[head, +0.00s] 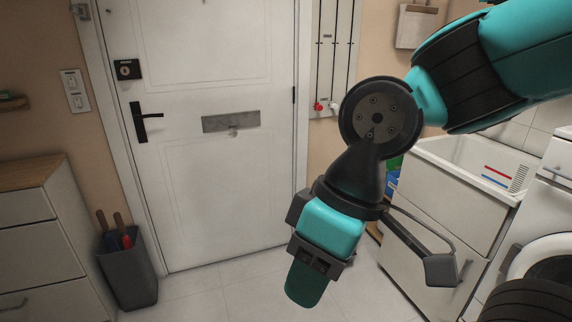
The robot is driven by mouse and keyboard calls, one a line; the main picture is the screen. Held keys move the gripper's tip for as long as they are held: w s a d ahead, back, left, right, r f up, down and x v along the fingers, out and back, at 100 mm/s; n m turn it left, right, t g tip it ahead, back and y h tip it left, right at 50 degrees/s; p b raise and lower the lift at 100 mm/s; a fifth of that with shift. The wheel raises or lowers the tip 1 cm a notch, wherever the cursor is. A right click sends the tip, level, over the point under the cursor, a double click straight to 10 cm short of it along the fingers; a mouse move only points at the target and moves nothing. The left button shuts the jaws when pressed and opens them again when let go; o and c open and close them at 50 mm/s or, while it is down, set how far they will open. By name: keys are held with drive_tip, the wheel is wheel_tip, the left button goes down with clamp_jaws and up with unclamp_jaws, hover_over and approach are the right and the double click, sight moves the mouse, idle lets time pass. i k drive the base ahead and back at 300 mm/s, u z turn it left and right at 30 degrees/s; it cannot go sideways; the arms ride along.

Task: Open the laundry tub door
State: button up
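The laundry tub (450,157) is a white basin at the right, set on a pale cabinet. The cabinet front (450,212) is the tub door area and looks shut. My arm and a dark block on its wrist cover part of it, so its handle is hard to make out. My gripper (305,284) points down at the middle of the view, left of the cabinet and nearer to me. Its teal end shows as one block, so I cannot tell if it is open or shut. Nothing visible hangs from it.
A white room door (222,185) with a black handle is shut at the back. A washing machine (558,215) stands right of the tub. A grey bin (130,272) and drawers (35,240) are at the left. Tiled floor (220,300) is clear between them.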

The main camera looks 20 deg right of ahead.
sight(437, 304)
drive_tip(key=i, duration=2.05)
drive_tip(key=z, duration=3.15)
